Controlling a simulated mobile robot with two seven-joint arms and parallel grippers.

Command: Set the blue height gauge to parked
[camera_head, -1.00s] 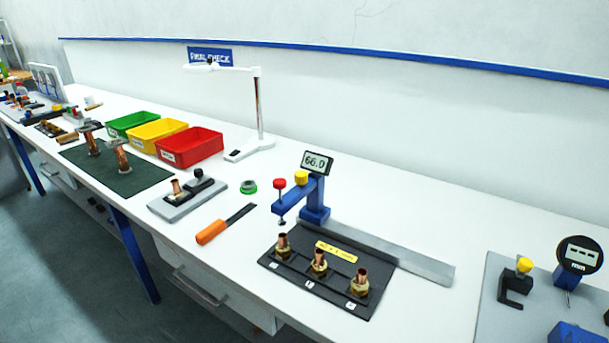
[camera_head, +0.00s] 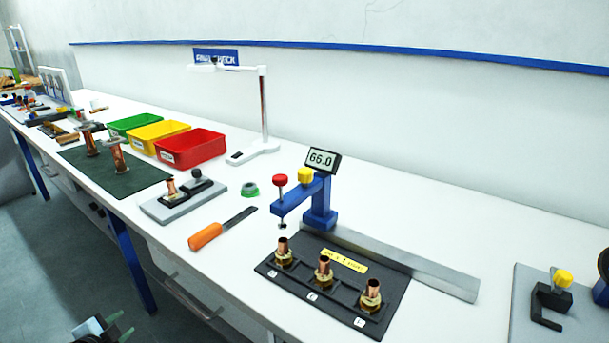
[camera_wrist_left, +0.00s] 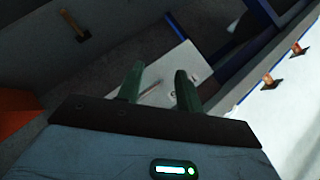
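The blue height gauge (camera_head: 319,203) stands upright on the white bench in the head view. Its display (camera_head: 322,160) reads 66.0. Its blue arm reaches left, with a red knob (camera_head: 280,180) above a thin probe and a yellow knob (camera_head: 305,174) nearer the column. My left gripper (camera_head: 122,324) is at the bottom left of the head view, below the bench edge and far from the gauge. In the left wrist view its two green fingers (camera_wrist_left: 158,88) are apart with nothing between them. My right gripper is not in view.
A black tray (camera_head: 290,290) with three copper fittings lies in front of the gauge, with a steel rule (camera_head: 440,279) behind it. Red, yellow and green bins stand farther back.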

